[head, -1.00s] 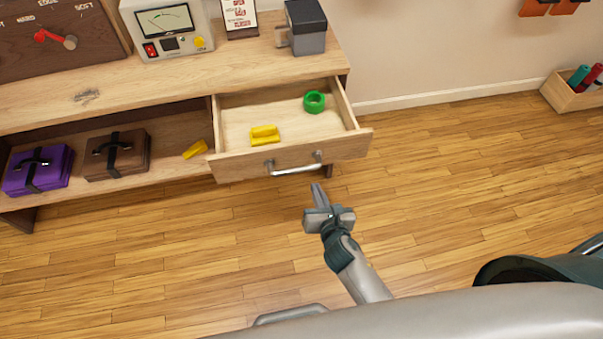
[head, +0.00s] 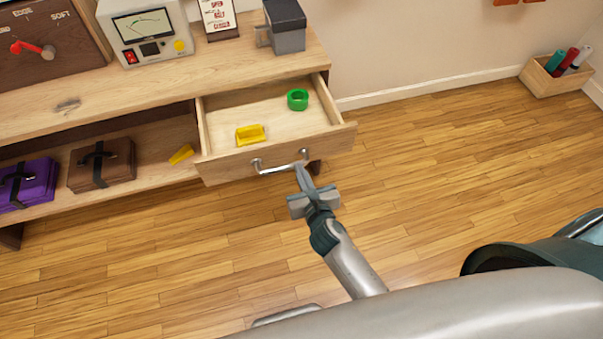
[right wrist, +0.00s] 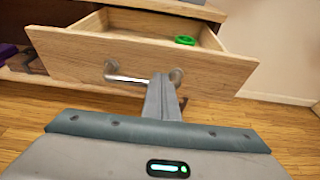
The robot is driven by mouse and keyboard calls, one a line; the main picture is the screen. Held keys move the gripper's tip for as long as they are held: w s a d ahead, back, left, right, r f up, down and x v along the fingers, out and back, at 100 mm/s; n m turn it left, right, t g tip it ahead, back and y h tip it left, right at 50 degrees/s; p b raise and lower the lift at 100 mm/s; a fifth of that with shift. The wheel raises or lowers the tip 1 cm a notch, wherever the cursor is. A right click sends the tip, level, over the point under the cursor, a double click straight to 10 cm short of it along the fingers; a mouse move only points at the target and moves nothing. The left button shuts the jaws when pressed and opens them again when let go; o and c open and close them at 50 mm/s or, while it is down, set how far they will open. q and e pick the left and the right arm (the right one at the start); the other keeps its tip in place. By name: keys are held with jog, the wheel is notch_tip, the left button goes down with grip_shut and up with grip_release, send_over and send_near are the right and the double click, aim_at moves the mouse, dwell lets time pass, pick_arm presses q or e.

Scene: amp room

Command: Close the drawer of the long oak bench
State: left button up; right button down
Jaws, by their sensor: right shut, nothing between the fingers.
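The long oak bench (head: 140,90) runs along the wall at the upper left of the head view. Its drawer (head: 225,172) is pulled well open, with a metal bar handle (head: 280,168) on the front. Inside lie a yellow block-like piece (head: 250,135) and a green ring (head: 297,100). My right gripper (head: 303,172) is shut and empty, its fingertips at the right end of the handle. In the right wrist view the shut fingers (right wrist: 161,85) point at the drawer front (right wrist: 205,70) beside the handle (right wrist: 130,80); I cannot tell whether they touch. My left gripper is not in view.
A meter box (head: 148,35), a small sign (head: 219,18) and a grey mug-like container (head: 286,30) stand on the bench. Purple (head: 28,184) and brown (head: 102,165) cases sit on the shelf below. A wooden box (head: 550,80) is at far right. The floor in front is clear.

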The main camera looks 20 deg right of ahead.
aim_at(290, 150)
jog(key=x, duration=0.6)
jog(key=shift+w+f, duration=0.15)
jog(key=shift+w, duration=0.45)
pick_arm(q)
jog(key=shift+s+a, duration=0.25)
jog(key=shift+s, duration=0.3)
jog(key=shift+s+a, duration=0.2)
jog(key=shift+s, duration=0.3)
pick_arm(e)
jog(key=shift+w, duration=0.1)
